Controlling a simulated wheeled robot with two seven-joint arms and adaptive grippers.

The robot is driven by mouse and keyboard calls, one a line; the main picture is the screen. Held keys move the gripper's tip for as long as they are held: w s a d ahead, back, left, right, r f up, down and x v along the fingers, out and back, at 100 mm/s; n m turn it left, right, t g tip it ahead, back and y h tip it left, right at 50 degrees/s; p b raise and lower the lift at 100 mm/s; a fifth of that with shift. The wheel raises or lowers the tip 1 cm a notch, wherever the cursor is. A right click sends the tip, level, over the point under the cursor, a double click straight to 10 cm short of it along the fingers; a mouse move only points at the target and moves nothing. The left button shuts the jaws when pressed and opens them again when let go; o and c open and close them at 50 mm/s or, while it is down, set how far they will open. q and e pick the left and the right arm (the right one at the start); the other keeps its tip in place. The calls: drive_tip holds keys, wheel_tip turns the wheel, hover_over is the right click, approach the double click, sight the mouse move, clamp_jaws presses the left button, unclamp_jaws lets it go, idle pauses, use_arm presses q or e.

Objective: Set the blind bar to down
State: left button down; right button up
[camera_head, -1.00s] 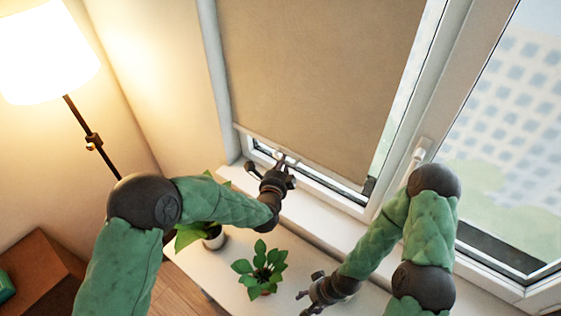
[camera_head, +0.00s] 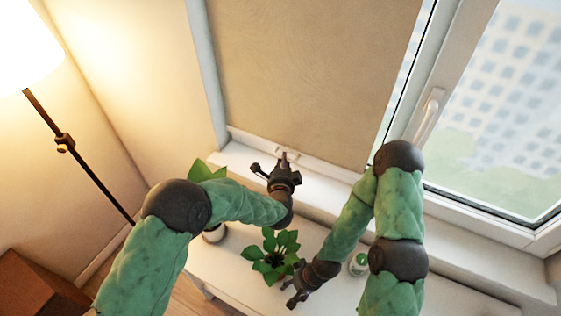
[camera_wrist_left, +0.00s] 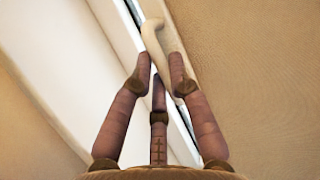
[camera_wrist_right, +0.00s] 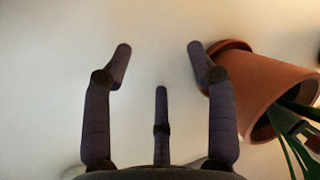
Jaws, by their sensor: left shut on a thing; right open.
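The beige blind (camera_head: 310,70) covers most of the left window, with its bar (camera_head: 245,137) low by the bottom of the window frame. My left gripper (camera_head: 282,166) is at the bar's middle. In the left wrist view, a cream curved handle (camera_wrist_left: 152,32) runs between the fingers of my left gripper (camera_wrist_left: 161,66), which are shut on it. A narrow dark and bluish strip shows beside the blind there. My right gripper (camera_head: 290,293) is open and empty, low over the white surface beside the plants; its spread fingers also show in the right wrist view (camera_wrist_right: 160,60).
A leafy plant (camera_head: 272,262) stands close to my right gripper, and a terracotta pot (camera_wrist_right: 270,90) is right of its fingers. A small green and white jar (camera_head: 359,264) is nearby. A lamp (camera_head: 62,142) stands left. A window handle (camera_head: 429,115) is on the right frame.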

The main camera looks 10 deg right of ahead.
use_arm(q)
drive_tip(key=c, duration=1.1)
unclamp_jaws()
drive_tip(key=shift+c, duration=0.2)
drive_tip(key=v, duration=1.2)
